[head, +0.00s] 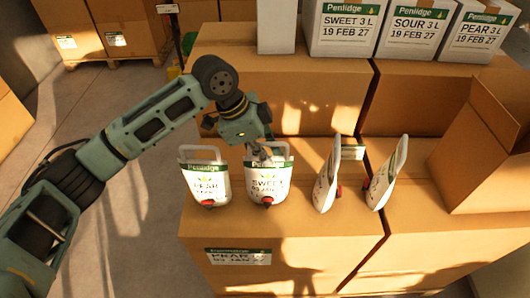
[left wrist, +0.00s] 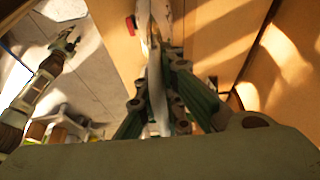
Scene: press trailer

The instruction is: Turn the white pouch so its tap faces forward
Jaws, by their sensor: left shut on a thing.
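Four white pouches with green bands stand in a row on a cardboard box (head: 300,225). The pear pouch (head: 207,183) and the sweet pouch (head: 268,186) show their labels and red taps toward the front. The third pouch (head: 326,180) and the fourth pouch (head: 386,178) stand turned nearly edge-on, one red tap to the right, the other to the left. My left gripper (head: 263,153) is shut on the top of the sweet pouch. In the left wrist view the fingers (left wrist: 165,95) close around a thin white pouch edge. A small arm with a gripper (left wrist: 68,40), likely my right, shows there; its jaws are unclear.
White cartons (head: 345,30) labelled sweet, sour and pear stand behind. An open cardboard box (head: 480,150) is at the right. The pear pouch is close on the left of the held one. Bare floor (head: 120,225) lies to the left.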

